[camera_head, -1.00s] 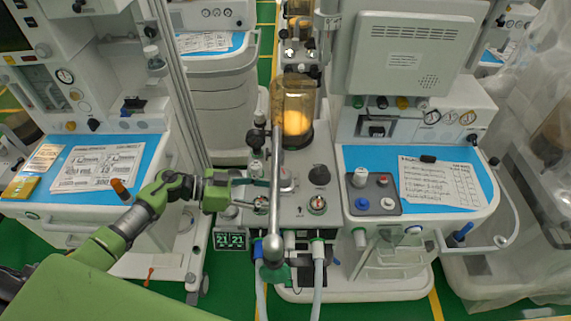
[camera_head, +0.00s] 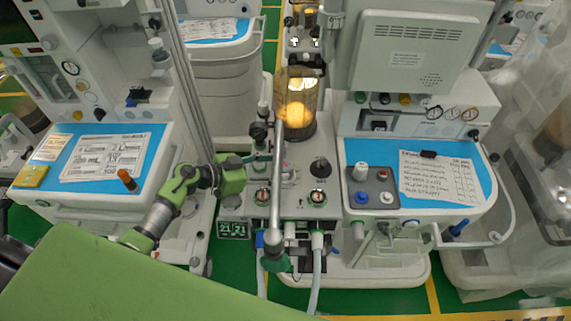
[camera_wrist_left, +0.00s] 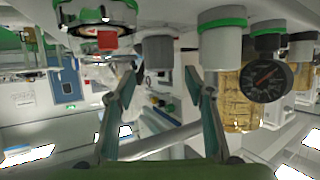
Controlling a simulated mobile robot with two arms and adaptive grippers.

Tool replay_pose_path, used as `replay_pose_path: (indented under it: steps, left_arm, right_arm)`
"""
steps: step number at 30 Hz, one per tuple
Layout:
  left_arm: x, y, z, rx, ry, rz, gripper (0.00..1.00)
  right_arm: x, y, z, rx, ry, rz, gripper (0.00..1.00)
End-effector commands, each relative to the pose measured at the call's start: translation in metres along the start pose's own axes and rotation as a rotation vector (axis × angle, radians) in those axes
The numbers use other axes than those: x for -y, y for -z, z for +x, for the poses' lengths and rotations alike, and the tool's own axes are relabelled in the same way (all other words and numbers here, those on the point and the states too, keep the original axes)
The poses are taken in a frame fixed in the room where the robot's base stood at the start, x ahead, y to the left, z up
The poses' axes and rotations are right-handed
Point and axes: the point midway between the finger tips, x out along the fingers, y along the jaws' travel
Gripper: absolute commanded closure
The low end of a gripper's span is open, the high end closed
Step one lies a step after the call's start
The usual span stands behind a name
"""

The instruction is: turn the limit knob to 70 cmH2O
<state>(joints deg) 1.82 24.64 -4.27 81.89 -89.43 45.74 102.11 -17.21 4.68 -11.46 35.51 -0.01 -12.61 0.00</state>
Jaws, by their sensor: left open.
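My left gripper (camera_head: 262,168) reaches in from the left beside the breathing block of the middle cart. It is open, its fingers pointing right toward the silver pole and a partly hidden part behind it. In the left wrist view the two teal fingers (camera_wrist_left: 162,95) are spread and empty. A grey cylindrical knob (camera_wrist_left: 158,52) shows beyond and between them, apart from them. A dark knob (camera_head: 320,167) stands on the block, right of the pole. I cannot tell which knob is the limit knob, and no scale is readable. My right gripper is not in view.
The silver pole (camera_head: 279,175) rises in front of the block. An amber bellows canister (camera_head: 298,105) stands behind it. A dark pressure gauge (camera_head: 258,132) is just above the gripper. A blue-topped work surface (camera_head: 440,160) lies to the right. Hoses hang below.

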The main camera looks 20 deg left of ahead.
Motion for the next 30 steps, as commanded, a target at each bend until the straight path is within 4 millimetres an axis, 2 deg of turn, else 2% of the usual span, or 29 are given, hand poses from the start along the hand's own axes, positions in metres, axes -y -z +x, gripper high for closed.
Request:
replay_pose_path:
  steps: [3, 7, 12, 19, 20, 24, 30]
  left_arm:
    - [-0.001, 0.002, 0.021, -0.002, -0.001, -0.003, 0.52]
    - [0.000, 0.000, 0.035, -0.001, 0.000, -0.001, 0.52]
    - [0.000, 0.000, 0.043, 0.000, -0.001, -0.001, 0.52]
    - [0.000, -0.001, 0.043, 0.001, -0.001, 0.000, 0.52]
    - [0.000, -0.001, 0.043, 0.001, -0.001, 0.000, 0.55]
    - [0.000, -0.001, 0.043, 0.001, -0.001, 0.000, 0.91]
    - [0.000, -0.001, 0.043, 0.001, -0.003, 0.001, 0.91]
  right_arm:
    - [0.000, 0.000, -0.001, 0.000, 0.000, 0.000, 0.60]
    - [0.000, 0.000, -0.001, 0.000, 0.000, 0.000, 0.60]
    - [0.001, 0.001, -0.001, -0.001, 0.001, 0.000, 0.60]
    - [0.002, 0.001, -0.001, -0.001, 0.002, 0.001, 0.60]
    - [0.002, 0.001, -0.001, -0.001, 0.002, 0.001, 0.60]
    - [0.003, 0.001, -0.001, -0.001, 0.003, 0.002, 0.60]
    - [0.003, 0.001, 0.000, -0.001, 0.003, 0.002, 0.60]
